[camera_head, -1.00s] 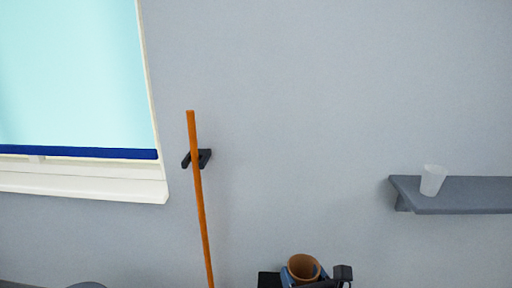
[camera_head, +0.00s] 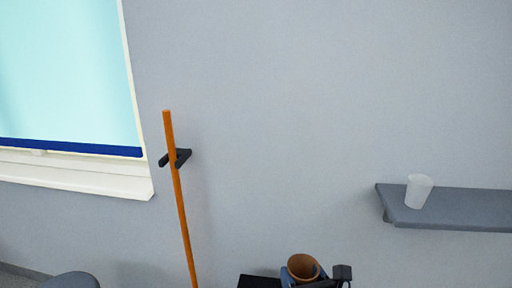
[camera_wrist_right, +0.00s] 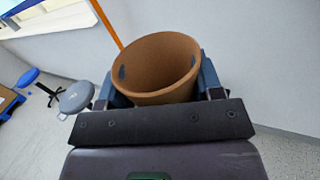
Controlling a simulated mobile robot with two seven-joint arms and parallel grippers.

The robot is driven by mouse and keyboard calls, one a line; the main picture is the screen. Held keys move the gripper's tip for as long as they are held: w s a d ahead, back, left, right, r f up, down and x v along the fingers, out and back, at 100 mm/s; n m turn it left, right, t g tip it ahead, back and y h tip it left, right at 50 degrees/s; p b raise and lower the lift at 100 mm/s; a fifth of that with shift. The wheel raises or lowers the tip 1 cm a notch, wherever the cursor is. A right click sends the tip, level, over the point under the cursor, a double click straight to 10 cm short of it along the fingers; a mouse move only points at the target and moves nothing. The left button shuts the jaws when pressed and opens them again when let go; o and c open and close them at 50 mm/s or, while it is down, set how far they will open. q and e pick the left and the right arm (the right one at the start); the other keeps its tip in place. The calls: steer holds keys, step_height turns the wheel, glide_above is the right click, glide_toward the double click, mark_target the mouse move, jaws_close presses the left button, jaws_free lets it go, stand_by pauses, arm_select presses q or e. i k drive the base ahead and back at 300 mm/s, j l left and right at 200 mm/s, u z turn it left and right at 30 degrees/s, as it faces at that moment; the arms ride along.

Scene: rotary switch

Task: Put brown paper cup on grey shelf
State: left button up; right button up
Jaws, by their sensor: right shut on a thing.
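The brown paper cup (camera_head: 303,267) is at the bottom of the head view, its open rim facing up. It is large in the right wrist view (camera_wrist_right: 160,70), where I look into its empty inside. My right gripper (camera_head: 304,277) is shut on the cup, with a blue-grey finger on each side of it in the wrist view (camera_wrist_right: 160,88). The grey shelf (camera_head: 460,209) is on the wall at the right of the head view, apart from the cup and higher in the picture. My left gripper is not in view.
A translucent white cup (camera_head: 418,191) stands near the shelf's left end; the shelf to its right looks bare. An orange pole (camera_head: 177,200) leans in a dark wall holder (camera_head: 181,158). A window (camera_head: 65,80) is at left. Grey (camera_wrist_right: 76,97) and blue (camera_wrist_right: 28,77) stools stand on the floor.

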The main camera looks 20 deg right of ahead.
mark_target(452, 206)
steer(key=k+l, duration=0.1)
steer(key=l, duration=0.25)
steer(key=l+u, duration=0.1)
steer(key=l, duration=0.3)
steer(key=k+l+u, duration=0.1)
steer(key=l, duration=0.25)
steer(key=k+l, duration=0.15)
steer(key=l, duration=0.2)
